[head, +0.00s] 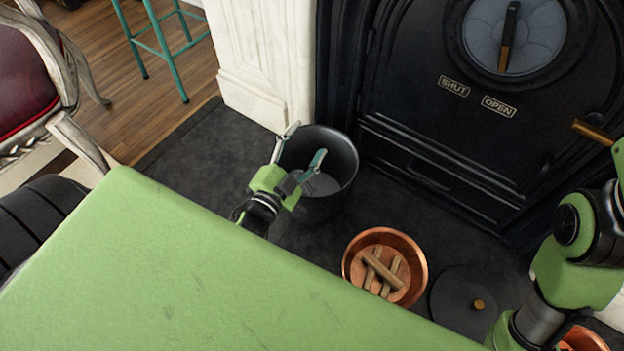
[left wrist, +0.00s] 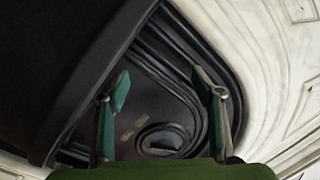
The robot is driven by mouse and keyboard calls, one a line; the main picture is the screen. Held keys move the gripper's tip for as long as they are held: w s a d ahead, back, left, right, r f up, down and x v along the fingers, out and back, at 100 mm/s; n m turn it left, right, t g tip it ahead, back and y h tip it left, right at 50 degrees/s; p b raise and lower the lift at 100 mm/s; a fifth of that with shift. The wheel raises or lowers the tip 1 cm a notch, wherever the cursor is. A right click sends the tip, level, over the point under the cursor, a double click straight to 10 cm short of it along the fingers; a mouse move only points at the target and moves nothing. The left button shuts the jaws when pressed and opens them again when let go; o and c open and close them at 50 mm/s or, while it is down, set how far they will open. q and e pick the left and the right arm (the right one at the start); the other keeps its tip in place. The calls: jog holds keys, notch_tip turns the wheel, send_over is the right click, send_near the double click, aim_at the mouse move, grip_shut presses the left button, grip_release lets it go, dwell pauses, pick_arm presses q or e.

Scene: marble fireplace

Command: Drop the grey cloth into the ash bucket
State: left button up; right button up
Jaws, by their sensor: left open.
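The black ash bucket (head: 347,165) stands upright on the dark hearth, in front of the stove in the head view. My left gripper (head: 306,143) is over its near left side, fingers spread and nothing between them. A light grey patch (head: 322,186) low inside the bucket looks like the grey cloth, partly hidden by the gripper and apart from the fingertips. In the left wrist view the two fingers (left wrist: 163,92) are wide apart and empty. No cloth shows there. My right arm is at the right edge; its gripper is out of the picture.
The black stove (head: 450,130) rises behind the bucket, with white marble (head: 260,60) to its left. A copper pan (head: 420,262) with several sticks and a dark round lid (head: 462,302) lie to the right. A red chair (head: 22,75) and teal stool (head: 165,52) stand left.

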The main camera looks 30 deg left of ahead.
pick_arm(q)
jog(key=shift+s, duration=0.15)
jog(key=s, duration=1.1)
jog(key=shift+s, duration=0.4)
